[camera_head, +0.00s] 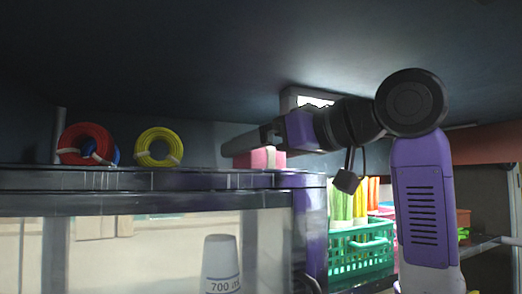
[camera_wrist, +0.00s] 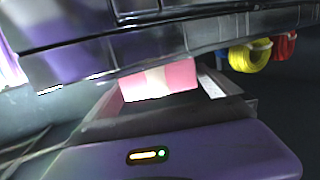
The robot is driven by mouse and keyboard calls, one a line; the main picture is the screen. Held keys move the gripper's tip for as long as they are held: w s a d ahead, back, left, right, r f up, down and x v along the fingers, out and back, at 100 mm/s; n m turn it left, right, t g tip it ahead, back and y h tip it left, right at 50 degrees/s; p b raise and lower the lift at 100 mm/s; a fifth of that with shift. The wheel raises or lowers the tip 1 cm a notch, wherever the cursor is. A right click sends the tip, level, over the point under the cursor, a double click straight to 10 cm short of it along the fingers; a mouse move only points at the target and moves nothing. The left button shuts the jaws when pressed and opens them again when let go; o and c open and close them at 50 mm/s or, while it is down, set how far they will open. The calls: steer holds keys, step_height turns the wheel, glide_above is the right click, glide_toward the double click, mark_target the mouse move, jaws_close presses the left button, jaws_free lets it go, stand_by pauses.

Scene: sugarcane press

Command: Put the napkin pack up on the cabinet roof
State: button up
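The napkin pack (camera_head: 268,158) is a pink block with a pale band. In the head view it shows at the cabinet roof's right end, just below my gripper's dark finger. My gripper (camera_head: 240,147) reaches in from the right, low over the cabinet roof (camera_head: 205,179). In the wrist view the napkin pack (camera_wrist: 160,79) shows beyond the roof's black rim (camera_wrist: 110,57), between my spread fingers (camera_wrist: 165,100). The rim hides part of the pack. I cannot tell whether the fingers press on it.
A red coil (camera_head: 86,143) and a yellow coil (camera_head: 159,147) are on the roof to the left. A dark ceiling (camera_head: 220,70) hangs low overhead. A green basket (camera_head: 360,255) stands on a shelf at the right. A cup (camera_head: 221,264) shows behind the cabinet's glass.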

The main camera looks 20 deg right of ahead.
steer(key=shift+r, duration=0.25)
steer(key=b+v, duration=0.2)
steer(key=v, duration=0.5)
steer(key=shift+s+d+f+b, duration=0.1)
steer(key=shift+s+b, duration=0.2)
steer(key=shift+b, duration=0.05)
